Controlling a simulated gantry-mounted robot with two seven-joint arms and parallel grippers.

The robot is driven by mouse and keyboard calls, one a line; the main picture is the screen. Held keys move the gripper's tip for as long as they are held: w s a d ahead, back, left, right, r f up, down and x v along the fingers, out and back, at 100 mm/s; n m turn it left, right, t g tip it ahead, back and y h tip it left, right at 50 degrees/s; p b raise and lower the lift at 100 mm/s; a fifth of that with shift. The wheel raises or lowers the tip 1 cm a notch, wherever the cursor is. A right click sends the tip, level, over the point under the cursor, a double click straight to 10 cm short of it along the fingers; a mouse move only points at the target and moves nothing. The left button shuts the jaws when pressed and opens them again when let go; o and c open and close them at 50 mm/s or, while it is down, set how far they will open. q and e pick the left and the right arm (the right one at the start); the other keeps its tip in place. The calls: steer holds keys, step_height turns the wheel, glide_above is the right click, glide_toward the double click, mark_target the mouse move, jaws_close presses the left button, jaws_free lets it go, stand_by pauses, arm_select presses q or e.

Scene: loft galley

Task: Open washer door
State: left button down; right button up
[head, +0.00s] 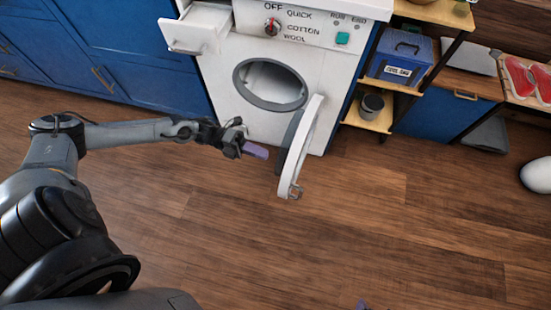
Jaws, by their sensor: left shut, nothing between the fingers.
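The white washer (229,113) stands at the top middle with its round grey-rimmed drum opening (271,84) uncovered. Its round door (307,137) stands swung wide open toward the right, out over the floor, with a small catch at its lower edge. My left gripper (262,151) is shut and empty in front of the washer, just left of the open door. In this view a small gap appears between its fingertips and the door. A small purplish tip at the bottom edge may be part of my right gripper; its fingers cannot be made out.
The washer's detergent drawer (194,32) is pulled out at its upper left. Blue cabinets (125,45) stand to the left. The wooden floor (400,220) in front is clear.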

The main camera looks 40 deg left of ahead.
arm_select(q)
steer(key=b+x, duration=0.1)
steer(key=x, duration=0.4)
steer(key=shift+d+b, duration=0.2)
steer(key=shift+b, duration=0.1)
arm_select(e)
step_height(320, 180, down, 2)
steer(key=shift+a, duration=0.15)
